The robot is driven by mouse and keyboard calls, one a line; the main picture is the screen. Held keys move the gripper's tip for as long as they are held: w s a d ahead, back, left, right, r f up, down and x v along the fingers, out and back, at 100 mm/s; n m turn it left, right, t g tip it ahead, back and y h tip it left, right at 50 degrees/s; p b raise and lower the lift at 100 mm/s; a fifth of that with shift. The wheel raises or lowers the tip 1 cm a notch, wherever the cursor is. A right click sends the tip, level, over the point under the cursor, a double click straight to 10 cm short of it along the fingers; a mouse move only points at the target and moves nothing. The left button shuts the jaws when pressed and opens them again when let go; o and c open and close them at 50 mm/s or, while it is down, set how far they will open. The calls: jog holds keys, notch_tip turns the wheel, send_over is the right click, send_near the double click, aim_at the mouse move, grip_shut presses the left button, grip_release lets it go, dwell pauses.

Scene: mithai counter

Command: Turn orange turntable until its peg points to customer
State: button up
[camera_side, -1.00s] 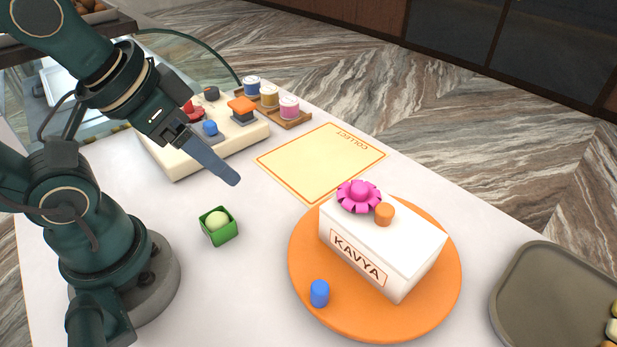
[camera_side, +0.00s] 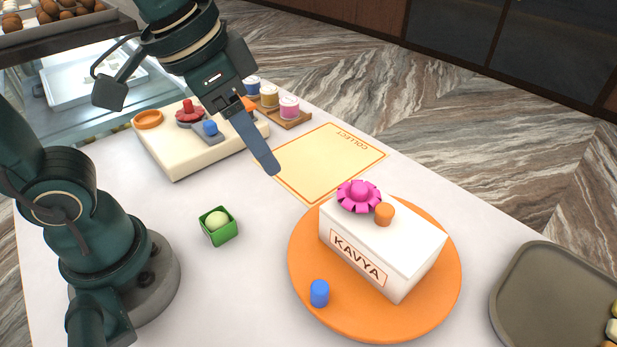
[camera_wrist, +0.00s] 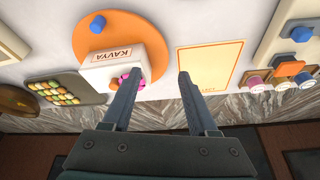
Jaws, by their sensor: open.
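The orange turntable (camera_side: 310,240) lies flat on the counter in the side view and shows at upper left in the wrist view (camera_wrist: 84,38). Its blue peg (camera_side: 319,293) stands near the rim at the front left; it also shows in the wrist view (camera_wrist: 97,24). A white box (camera_side: 405,257) marked KAVYA sits on the turntable, with a pink rosette (camera_side: 358,196) and an orange knob (camera_side: 384,214) on top. My gripper (camera_side: 271,168) is above the counter near the collect mat, apart from the turntable. In the wrist view its two fingers (camera_wrist: 158,78) are spread with nothing between.
A yellow COLLECT mat (camera_side: 318,160) lies behind the turntable. A cream block with knobs (camera_side: 180,160) and a wooden rack of spools (camera_side: 290,122) are at the back left. A green box (camera_side: 219,226) stands left of the turntable. A grey tray (camera_side: 545,295) is at right.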

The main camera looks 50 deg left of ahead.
jog(key=w+d+f+m+g, duration=0.2)
jog(key=d+f+m, duration=0.1)
jog(key=d, duration=0.4)
jog(key=m+g, duration=0.2)
jog(key=m, duration=0.1)
send_over(321, 286)
jog(key=shift+y, duration=0.4)
notch_tip(321, 286, down, 6)
jog(key=shift+s+r, duration=0.1)
jog(key=shift+f, duration=2.45)
jog(key=shift+c, duration=0.2)
grip_shut()
